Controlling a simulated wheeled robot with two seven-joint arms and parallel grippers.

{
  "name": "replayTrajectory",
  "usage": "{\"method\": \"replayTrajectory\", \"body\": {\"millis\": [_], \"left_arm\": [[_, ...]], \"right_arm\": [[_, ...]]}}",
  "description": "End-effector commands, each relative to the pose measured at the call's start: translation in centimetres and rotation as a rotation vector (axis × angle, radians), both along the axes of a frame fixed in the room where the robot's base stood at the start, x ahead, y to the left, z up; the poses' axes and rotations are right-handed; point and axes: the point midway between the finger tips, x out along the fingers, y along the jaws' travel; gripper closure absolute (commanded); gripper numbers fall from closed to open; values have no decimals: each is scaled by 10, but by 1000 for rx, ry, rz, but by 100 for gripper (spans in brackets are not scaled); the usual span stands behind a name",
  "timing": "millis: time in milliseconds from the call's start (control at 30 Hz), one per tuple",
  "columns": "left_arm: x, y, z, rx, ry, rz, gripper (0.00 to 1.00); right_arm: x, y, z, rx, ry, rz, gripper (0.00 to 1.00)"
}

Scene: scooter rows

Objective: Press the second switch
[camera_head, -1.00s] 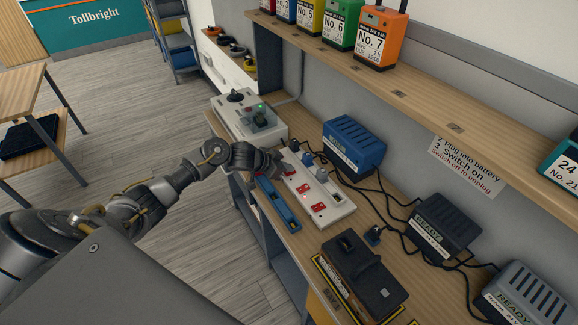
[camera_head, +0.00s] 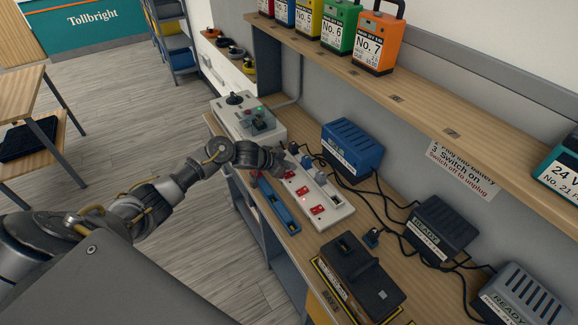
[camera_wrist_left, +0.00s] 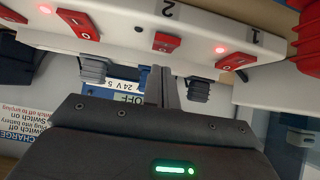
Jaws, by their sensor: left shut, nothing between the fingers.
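A white power strip (camera_head: 338,211) with a row of red rocker switches lies on the wooden bench. In the left wrist view the strip (camera_wrist_left: 205,25) appears upside down, with numbers 1 and 2 printed on it. My left gripper (camera_head: 284,156) is shut and empty. Its fingertips (camera_wrist_left: 160,72) are close to the second switch; contact cannot be told. My right gripper is out of view.
A blue charger (camera_head: 352,148) stands behind the strip, and dark and grey chargers stand to the right with cables. A blue bar (camera_head: 277,206) lies along the strip's front. A dark battery (camera_head: 358,278) sits nearer. A shelf (camera_head: 440,122) with coloured batteries hangs above.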

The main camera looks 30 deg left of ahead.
Motion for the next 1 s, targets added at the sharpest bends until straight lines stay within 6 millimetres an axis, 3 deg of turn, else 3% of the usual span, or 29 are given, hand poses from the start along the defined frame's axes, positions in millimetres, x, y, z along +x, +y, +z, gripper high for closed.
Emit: {"method": "replayTrajectory", "body": {"millis": [233, 300, 500, 700, 1000], "left_arm": [[3, -2, 47, 0, -1, 0, 100], [-9, 6, 49, 3, -4, -2, 100], [-32, 18, 83, 3, -4, -2, 100], [-46, 26, 104, 1, -2, 0, 100], [-52, 28, 112, -1, 0, -1, 100]], "right_arm": [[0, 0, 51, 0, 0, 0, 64], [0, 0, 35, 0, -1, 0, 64], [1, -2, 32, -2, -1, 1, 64], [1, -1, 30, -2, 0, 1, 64], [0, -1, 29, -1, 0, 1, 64]]}}
